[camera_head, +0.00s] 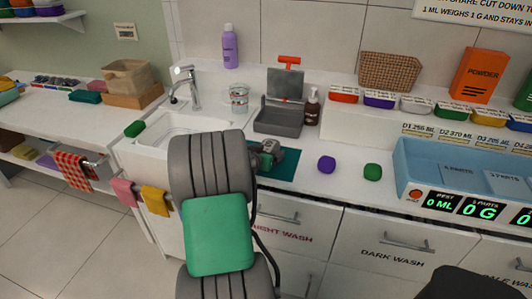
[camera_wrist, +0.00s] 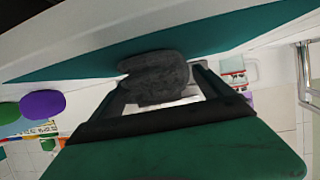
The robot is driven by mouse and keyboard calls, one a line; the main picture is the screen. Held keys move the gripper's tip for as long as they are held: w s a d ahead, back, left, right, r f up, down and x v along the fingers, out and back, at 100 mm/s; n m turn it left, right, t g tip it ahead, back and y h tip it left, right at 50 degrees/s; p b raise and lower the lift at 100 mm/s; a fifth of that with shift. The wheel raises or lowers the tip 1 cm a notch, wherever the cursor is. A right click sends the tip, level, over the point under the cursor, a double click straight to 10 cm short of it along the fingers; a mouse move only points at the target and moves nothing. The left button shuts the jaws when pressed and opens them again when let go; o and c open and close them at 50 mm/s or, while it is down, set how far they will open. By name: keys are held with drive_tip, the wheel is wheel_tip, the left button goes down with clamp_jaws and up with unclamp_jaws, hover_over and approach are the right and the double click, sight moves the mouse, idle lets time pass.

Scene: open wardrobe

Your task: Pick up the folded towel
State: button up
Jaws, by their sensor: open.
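A dark grey, rounded folded bundle, which looks like the folded towel (camera_wrist: 155,72), lies against the teal mat (camera_wrist: 240,32) in the wrist view. My gripper (camera_wrist: 163,88) is open, with one finger on either side of the bundle's near part. I cannot tell whether the fingers touch it. In the head view my gripper (camera_head: 270,152) is low over the teal mat (camera_head: 284,171), in front of the grey tray. There my arm and gripper hide most of the bundle.
A purple lump (camera_head: 326,164) and a green lump (camera_head: 372,172) lie right of the mat. A grey tray (camera_head: 278,121), brown pump bottle (camera_head: 312,106) and glass (camera_head: 239,98) stand behind. The sink (camera_head: 166,136) is left; a blue bin (camera_head: 406,160) is right.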

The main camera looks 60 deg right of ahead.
drive_tip(key=shift+d, duration=0.15)
drive_tip(key=shift+c, duration=0.2)
drive_tip(key=c, duration=1.5)
